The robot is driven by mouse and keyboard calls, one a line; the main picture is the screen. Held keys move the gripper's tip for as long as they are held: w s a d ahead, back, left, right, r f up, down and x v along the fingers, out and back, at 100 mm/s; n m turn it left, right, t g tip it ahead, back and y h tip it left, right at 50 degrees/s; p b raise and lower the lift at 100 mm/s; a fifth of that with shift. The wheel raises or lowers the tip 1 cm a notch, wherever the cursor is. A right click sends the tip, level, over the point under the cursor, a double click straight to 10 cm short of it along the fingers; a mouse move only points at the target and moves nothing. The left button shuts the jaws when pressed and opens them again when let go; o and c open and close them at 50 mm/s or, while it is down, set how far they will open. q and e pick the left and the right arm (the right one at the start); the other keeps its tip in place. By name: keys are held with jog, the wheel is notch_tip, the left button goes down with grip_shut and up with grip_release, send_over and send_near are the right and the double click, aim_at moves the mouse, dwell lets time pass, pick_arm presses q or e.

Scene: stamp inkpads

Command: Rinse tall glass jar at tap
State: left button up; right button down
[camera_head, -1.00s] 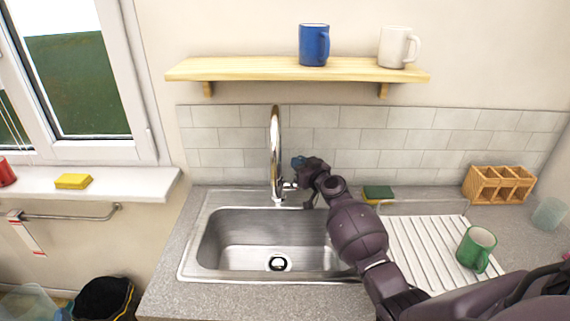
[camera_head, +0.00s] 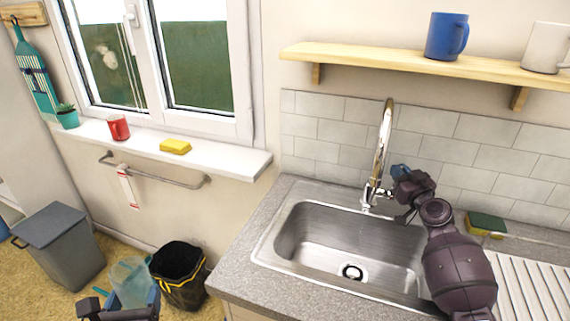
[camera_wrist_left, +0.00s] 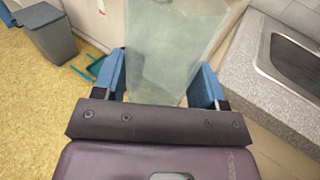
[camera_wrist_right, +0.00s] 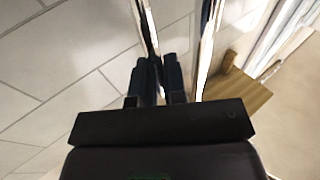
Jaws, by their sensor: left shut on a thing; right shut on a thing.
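The tall glass jar (camera_head: 128,270) is pale, bluish and see-through, low at the left of the head view. In the left wrist view the jar (camera_wrist_left: 170,45) stands between the blue fingers of my left gripper (camera_wrist_left: 165,85), which is shut on it. It is over the floor, left of the counter, away from the sink. The chrome tap (camera_head: 384,150) rises behind the steel sink (camera_head: 320,245). My right gripper (camera_head: 400,180) is at the tap's base and shut on its lever, which the fingers (camera_wrist_right: 158,75) mostly hide. I see no water running.
A black bin (camera_head: 182,275) stands between the jar and the counter (camera_head: 250,285). A grey bin (camera_head: 60,245) is further left. A rail (camera_head: 160,180) juts from the wall under the sill. A sponge (camera_head: 486,225) lies right of the tap. The sink basin is empty.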

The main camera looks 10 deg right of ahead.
jog(key=shift+r, duration=0.2)
jog(key=c, duration=1.2)
grip_release()
jog(key=shift+f, duration=0.1)
jog(key=shift+s+f, duration=0.1)
jog(key=shift+s, duration=0.05)
jog(key=s, duration=0.7)
jog(key=shift+s+d+f, duration=0.15)
jog(key=shift+f, duration=0.2)
